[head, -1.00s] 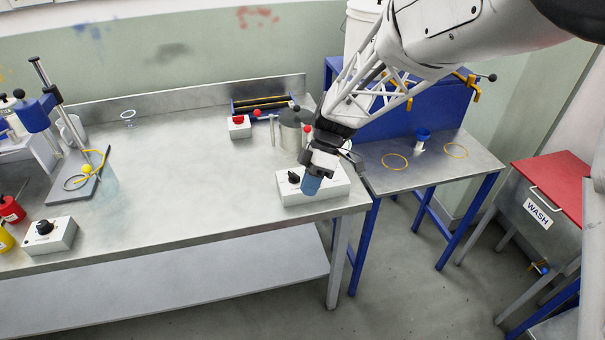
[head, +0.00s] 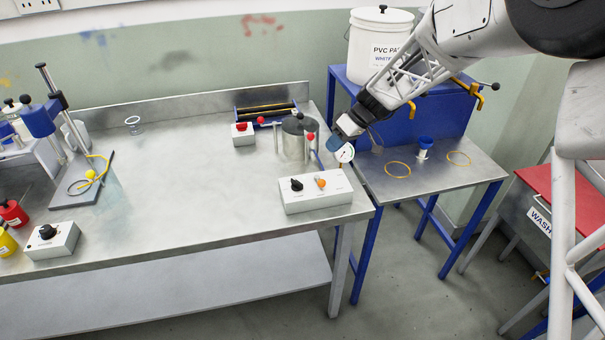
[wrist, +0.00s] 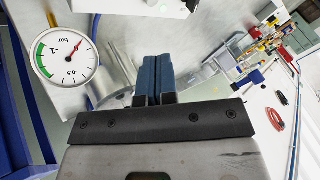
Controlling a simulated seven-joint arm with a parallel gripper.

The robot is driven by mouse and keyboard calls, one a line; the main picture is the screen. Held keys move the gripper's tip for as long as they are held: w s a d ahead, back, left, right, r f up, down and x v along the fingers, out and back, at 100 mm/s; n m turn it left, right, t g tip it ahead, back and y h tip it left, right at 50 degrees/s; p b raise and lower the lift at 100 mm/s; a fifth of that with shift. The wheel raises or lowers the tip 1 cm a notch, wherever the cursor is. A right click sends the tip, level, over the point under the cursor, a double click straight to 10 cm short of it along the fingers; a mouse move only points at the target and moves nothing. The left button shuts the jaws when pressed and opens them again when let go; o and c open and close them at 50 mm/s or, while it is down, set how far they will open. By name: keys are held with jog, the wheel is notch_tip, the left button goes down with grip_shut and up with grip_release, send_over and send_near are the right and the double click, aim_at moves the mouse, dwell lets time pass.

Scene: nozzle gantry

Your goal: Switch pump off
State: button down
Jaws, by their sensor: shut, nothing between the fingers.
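A white control box (head: 316,194) sits at the right front corner of the steel bench. It carries a black knob (head: 296,184) and an orange knob (head: 320,183). I cannot read its labels, so I cannot tell which one is the pump's. My gripper (head: 337,141) is above the bench's right edge, behind and above the box, not touching it. In the wrist view its blue fingers (wrist: 155,76) are shut together and empty.
A round gauge (head: 345,154) stands close by my fingers; it is large in the wrist view (wrist: 66,54). A red-button box (head: 242,133) is farther back. The bench's middle is clear.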

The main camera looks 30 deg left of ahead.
jog(key=shift+f, duration=0.1)
send_near(302, 182)
jog(key=a+f, duration=0.1)
jog(key=f, duration=0.1)
jog(key=a+f, duration=0.2)
jog(key=shift+a+f, duration=0.35)
jog(key=shift+f, duration=0.05)
jog(key=shift+s+a+r, duration=0.1)
jog(key=shift+s+a, duration=0.05)
jog(key=shift+s, duration=0.35)
jog(key=shift+s+a, duration=0.15)
jog(key=shift+s, duration=0.35)
jog(key=shift+s+a, duration=0.2)
jog(key=shift+s, duration=0.65)
